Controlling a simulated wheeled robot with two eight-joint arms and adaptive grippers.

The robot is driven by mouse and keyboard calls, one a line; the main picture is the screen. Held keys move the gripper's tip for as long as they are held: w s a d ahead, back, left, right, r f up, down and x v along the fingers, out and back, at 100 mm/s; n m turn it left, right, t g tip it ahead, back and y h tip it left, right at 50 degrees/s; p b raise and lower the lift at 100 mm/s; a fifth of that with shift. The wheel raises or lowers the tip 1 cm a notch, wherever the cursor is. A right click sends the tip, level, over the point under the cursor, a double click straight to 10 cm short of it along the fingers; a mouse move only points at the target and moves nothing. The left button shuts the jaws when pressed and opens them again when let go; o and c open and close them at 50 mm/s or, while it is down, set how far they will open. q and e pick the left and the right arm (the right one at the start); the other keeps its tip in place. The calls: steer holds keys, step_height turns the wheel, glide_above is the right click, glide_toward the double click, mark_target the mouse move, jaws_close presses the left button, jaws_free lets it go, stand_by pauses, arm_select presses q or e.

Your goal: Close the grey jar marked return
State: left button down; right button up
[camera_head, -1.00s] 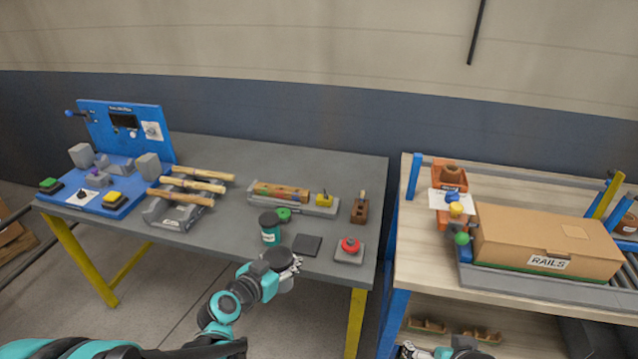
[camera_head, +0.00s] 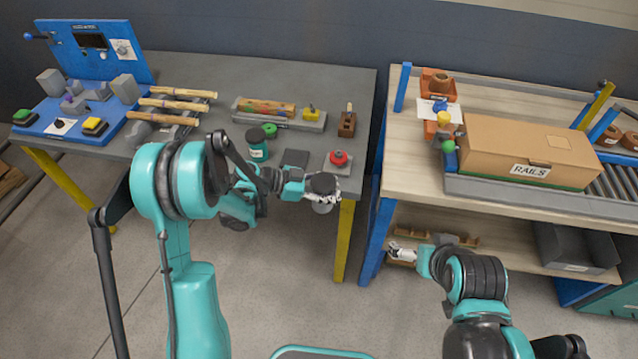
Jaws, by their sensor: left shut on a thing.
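My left gripper (camera_head: 328,197) is beyond the front edge of the grey table, in front of the red button. It is shut on a grey rounded thing (camera_head: 322,208), mostly hidden under the hand; I cannot tell whether this is the grey jar, and no "return" marking is readable. A teal jar with a dark top (camera_head: 257,150) and a pale label stands upright on the table, left of the hand. My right gripper (camera_head: 402,253) is low, by the lower shelf of the wooden bench; its fingers are too small to judge.
On the grey table (camera_head: 215,75), a dark square pad (camera_head: 296,158) and a red button (camera_head: 338,158) lie near the front edge. Turned wood pieces lie left. A RAILS carton (camera_head: 530,145) sits on the right bench.

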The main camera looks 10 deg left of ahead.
stand_by(0.4)
steer(key=c, duration=0.6)
steer(key=shift+o, duration=0.2)
steer(key=w+a+r+n+g, duration=0.2)
steer(key=w+a+r+n, duration=0.3)
steer(key=w, duration=0.1)
steer(key=w+a+n+g, duration=0.1)
steer(key=w+a+n, duration=0.3)
steer(key=a, duration=0.1)
steer(key=w+a+n+g, duration=0.2)
steer(key=w+a+n, duration=0.2)
steer(key=w+a, duration=0.1)
steer(key=w+a+n+g, duration=0.2)
steer(key=w+a+n, duration=0.1)
steer(key=w+a, duration=0.2)
steer(key=shift+w+a+f+n, duration=0.1)
steer(key=shift+a+n, duration=0.3)
steer(key=shift+a, duration=0.7)
steer(key=shift+a+f, duration=0.15)
steer(key=shift+a, duration=0.1)
